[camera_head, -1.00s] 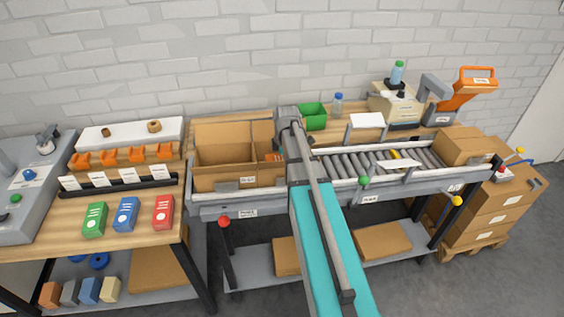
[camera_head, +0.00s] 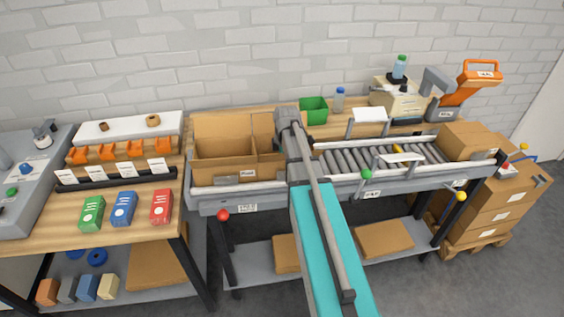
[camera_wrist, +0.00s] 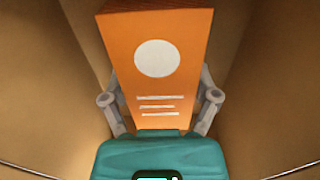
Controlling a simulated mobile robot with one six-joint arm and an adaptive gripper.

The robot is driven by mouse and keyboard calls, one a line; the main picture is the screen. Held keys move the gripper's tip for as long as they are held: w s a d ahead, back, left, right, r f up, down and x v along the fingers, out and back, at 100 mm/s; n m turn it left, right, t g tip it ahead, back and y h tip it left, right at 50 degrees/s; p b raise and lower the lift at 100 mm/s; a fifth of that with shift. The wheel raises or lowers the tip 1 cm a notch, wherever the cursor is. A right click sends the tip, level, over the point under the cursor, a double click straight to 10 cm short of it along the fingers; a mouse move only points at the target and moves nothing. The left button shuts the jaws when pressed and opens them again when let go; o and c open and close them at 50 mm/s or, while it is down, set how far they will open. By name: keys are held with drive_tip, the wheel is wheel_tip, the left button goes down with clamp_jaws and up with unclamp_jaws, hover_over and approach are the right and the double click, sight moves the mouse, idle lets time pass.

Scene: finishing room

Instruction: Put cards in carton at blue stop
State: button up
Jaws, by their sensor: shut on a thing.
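An orange card box (camera_wrist: 165,60) with a white disc and white lines fills the middle of the wrist view. My gripper (camera_wrist: 160,98) is shut on its two sides. Brown cardboard walls (camera_wrist: 40,85) surround it on both sides, so it is inside or just over a carton. In the head view, an open carton (camera_head: 215,173) stands at the left end of the conveyor. My arm reaches its right part; the gripper and orange box are hidden there. I cannot make out a blue stop; a red ball (camera_head: 222,216) is below this carton.
Green (camera_head: 92,215), blue (camera_head: 124,209) and red (camera_head: 161,207) boxes stand on the left bench. A roller conveyor (camera_head: 370,163) runs right, past a green ball (camera_head: 367,174) and a yellow ball (camera_head: 460,196), to a closed carton (camera_head: 468,146).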

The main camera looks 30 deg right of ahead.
drive_tip(key=o, duration=1.1)
drive_tip(key=shift+o, duration=0.2)
drive_tip(key=shift+r+p, duration=0.35)
drive_tip(key=shift+r+p, duration=0.7)
drive_tip(key=shift+r, duration=0.15)
drive_tip(key=shift+r+p, duration=2.95)
drive_tip(key=shift+p, duration=0.15)
